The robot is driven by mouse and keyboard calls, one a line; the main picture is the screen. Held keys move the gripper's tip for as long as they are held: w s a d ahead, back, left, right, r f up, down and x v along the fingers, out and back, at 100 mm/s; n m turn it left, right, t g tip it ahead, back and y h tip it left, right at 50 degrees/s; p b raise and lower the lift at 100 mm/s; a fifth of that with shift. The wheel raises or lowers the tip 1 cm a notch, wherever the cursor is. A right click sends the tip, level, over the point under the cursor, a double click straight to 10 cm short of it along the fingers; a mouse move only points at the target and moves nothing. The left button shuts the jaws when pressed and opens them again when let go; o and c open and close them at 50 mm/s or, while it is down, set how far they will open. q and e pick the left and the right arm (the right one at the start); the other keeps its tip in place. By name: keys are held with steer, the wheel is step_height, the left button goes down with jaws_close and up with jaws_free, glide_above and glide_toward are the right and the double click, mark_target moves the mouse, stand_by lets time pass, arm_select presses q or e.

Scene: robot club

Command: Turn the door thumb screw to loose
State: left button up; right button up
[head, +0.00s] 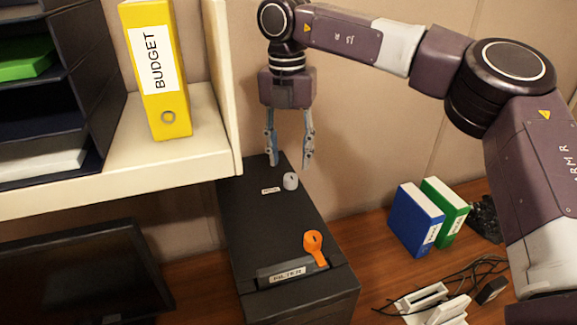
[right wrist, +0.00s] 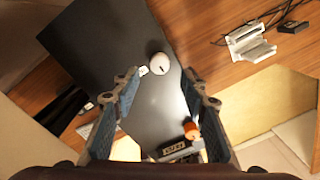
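A black box (head: 265,215) stands on the wooden desk. A small round grey knob (head: 291,181) with a dark slot sits on its top towards the back, beside a small white label (head: 270,190) too small to read. I take this knob for the thumb screw; it also shows pale in the right wrist view (right wrist: 158,62). Nearer the front are an orange lever (head: 314,246) and a plate (head: 287,274) marked FILTER. My right gripper (head: 289,163) points down above the back of the box, near the knob, open and empty. My left gripper is not in view.
A pale shelf (head: 205,125) with a yellow BUDGET binder (head: 160,85) stands left of the box. A dark monitor (head: 80,285) is at lower left.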

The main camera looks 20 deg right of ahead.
mark_target(290, 176)
steer(key=f, duration=0.2)
steer(key=f+p, duration=0.1)
steer(key=f, duration=0.1)
steer(key=shift+w+d+f, duration=0.1)
steer(key=shift+w+f, duration=0.1)
steer(key=shift+f, duration=0.4)
steer(key=shift+s, duration=0.1)
jaws_close()
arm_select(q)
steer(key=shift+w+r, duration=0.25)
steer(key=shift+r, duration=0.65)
